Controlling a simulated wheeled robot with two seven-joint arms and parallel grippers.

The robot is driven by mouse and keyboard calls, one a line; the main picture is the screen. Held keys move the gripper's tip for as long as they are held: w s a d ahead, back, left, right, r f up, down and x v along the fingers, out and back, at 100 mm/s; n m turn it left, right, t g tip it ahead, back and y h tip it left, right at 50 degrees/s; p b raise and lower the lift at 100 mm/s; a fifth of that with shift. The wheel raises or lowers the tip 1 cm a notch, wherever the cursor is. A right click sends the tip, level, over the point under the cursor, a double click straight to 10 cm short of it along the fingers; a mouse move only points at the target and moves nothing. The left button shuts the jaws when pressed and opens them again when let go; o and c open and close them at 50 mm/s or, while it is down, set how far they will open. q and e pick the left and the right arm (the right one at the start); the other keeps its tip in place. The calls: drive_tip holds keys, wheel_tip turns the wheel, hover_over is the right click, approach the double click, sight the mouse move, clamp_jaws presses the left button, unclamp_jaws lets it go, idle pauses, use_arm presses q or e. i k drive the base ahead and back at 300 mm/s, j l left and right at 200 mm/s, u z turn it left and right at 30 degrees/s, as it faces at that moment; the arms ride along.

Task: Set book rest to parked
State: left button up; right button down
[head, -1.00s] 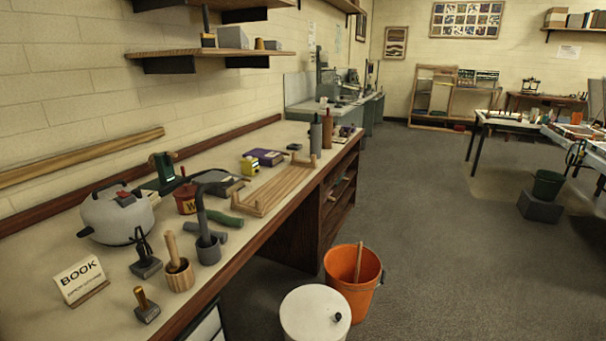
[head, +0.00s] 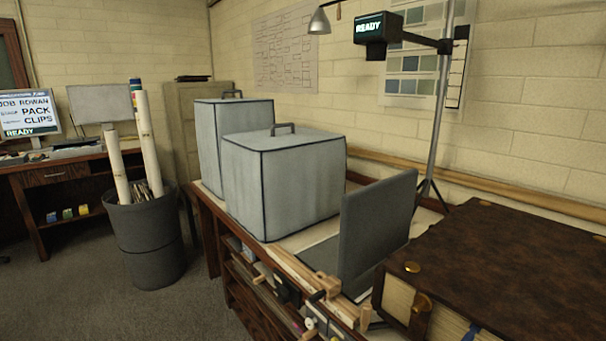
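Nothing in the head view is labelled as the book rest. A grey panel (head: 380,225) stands upright, leaning slightly back, over a flat grey base (head: 322,258) on the bench; I cannot tell whether this is the book rest. A large brown book (head: 490,262) with brass-coloured fittings lies closed at the right, just beside the panel and cut off by the frame edge. Neither of my grippers is in view.
Two grey covered boxes (head: 285,185) with top handles stand on the bench (head: 212,222). A stand (head: 437,120) holds a dark device reading READY. A dark bin (head: 148,245) with rolled tubes stands on the floor. A screen (head: 30,112) stands on the left desk. Floor at lower left is clear.

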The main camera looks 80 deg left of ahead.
sight(376, 218)
drive_tip(key=u, duration=1.85)
